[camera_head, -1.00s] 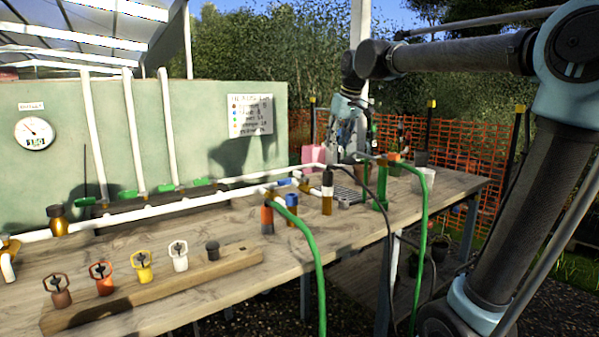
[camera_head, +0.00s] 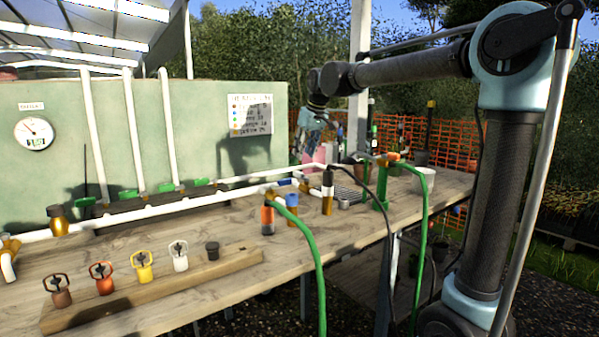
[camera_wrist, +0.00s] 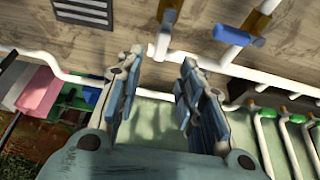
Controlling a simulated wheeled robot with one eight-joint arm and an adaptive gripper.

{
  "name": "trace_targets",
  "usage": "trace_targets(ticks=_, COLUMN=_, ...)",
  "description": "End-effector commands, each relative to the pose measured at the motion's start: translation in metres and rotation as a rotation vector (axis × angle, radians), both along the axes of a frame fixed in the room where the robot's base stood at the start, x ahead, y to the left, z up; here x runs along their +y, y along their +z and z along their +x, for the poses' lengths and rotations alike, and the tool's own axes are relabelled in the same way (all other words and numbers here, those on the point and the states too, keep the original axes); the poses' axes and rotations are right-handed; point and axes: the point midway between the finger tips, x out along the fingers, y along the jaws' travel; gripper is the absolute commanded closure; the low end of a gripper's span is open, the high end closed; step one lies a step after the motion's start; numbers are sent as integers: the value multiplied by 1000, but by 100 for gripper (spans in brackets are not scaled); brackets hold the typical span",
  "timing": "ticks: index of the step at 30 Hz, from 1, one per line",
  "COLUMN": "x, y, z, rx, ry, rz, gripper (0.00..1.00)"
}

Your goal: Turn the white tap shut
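A white, handle-like piece (camera_wrist: 163,42) sits on a brass fitting (camera_wrist: 171,9) in the wrist view, just beyond my fingertips; I take it as the white tap. In the head view a white-topped piece with a loop (camera_head: 179,250) stands in the row on the wooden block; I cannot tell whether it is a tap. My gripper (camera_wrist: 161,62) is open and empty, its two blue-padded fingers apart and not visibly touching anything. In the head view my gripper (camera_head: 311,140) hangs over the far part of the bench, its fingers hard to make out.
A blue-handled tap (camera_wrist: 232,35) is right of the white piece. White pipes (camera_head: 150,211) cross the bench (camera_head: 345,232). A green hose (camera_head: 318,262) hangs over the front edge. Brown, orange, yellow and black pieces share the wooden block (camera_head: 150,290). A green wall (camera_head: 60,160) stands behind.

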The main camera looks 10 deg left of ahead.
Motion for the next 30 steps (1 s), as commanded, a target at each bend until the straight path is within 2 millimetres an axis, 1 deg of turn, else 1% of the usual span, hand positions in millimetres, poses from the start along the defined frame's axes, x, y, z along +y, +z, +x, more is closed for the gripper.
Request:
trace_targets(ticks=3, x=7, y=-20, z=6, rx=0, ry=0, rz=0, gripper=65)
trace_targets(ticks=9, x=16, y=-51, z=14, rx=0, ry=0, rz=0, gripper=65)
trace_targets(ticks=15, x=23, y=-71, z=20, rx=0, ry=0, rz=0, gripper=65)
trace_targets(ticks=21, x=24, y=-79, z=21, rx=0, ry=0, rz=0, gripper=65)
trace_targets(ticks=28, x=24, y=-79, z=21, rx=0, ry=0, rz=0, gripper=65)
trace_targets(ticks=29, x=24, y=-79, z=21, rx=0, ry=0, rz=0, gripper=70)
trace_targets(ticks=30, x=24, y=-79, z=21, rx=0, ry=0, rz=0, gripper=79)
